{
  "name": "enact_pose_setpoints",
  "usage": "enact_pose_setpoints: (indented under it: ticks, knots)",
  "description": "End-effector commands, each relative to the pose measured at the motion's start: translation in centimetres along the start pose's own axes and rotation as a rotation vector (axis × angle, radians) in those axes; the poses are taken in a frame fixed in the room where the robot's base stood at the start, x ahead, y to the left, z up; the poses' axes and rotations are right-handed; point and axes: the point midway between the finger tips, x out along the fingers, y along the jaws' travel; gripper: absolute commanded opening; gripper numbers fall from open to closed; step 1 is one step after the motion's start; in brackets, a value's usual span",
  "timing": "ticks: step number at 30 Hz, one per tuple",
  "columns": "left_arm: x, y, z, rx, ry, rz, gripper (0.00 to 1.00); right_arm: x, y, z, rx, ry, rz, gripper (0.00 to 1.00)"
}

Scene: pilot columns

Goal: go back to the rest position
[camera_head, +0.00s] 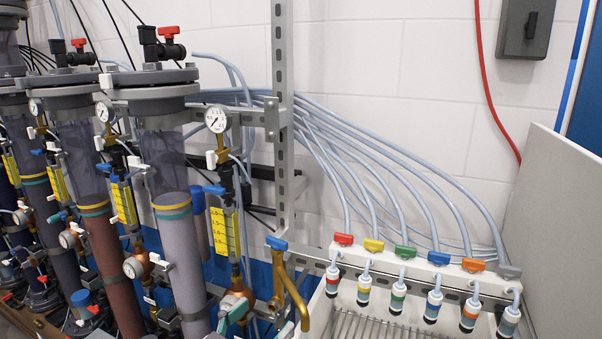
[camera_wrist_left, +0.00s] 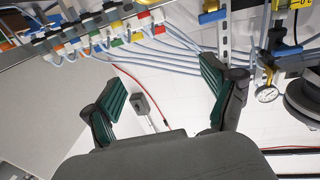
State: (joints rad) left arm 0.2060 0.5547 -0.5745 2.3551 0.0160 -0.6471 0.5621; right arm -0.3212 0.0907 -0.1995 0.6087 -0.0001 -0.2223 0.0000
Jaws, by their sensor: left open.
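My left gripper (camera_wrist_left: 162,78) shows in the left wrist view. Its two fingers with green ridged pads stand wide apart. Nothing is between them; only the white wall, a grey switch box and a red cable show behind the gap. I do not make out either gripper in the head view. My right gripper is in neither view.
Pilot columns (camera_head: 178,240) with gauges and valves fill the left of the head view. A metal upright (camera_head: 282,130) stands in the middle. Coloured sampling valves (camera_head: 373,245) line a trough at the lower right. A grey switch box (camera_head: 526,28) hangs on the wall.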

Motion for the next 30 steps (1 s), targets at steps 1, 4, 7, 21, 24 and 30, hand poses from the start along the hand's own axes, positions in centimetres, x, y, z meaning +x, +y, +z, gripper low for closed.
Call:
enact_pose_setpoints:
  ticks: [1,4,7,21,24,30]
  knots:
    - [0.0,0.0,0.0,0.000,-0.001,-0.001,0.85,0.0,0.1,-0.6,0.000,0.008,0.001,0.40]
    - [-0.5,-0.6,1.7,-0.013,-0.055,-0.042,0.85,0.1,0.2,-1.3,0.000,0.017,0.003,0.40]
    - [-1.1,-1.1,3.3,-0.022,-0.109,-0.081,0.85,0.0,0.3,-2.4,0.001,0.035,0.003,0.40]
    - [-9.5,-3.4,16.1,-0.099,-0.595,-0.302,0.85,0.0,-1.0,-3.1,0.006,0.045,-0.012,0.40]
    - [-13.2,-3.2,19.5,-0.125,-0.753,-0.338,0.85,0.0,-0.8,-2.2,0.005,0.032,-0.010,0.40]
    - [-20.6,-1.8,24.5,-0.178,-1.038,-0.370,0.85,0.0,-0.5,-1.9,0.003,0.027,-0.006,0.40]
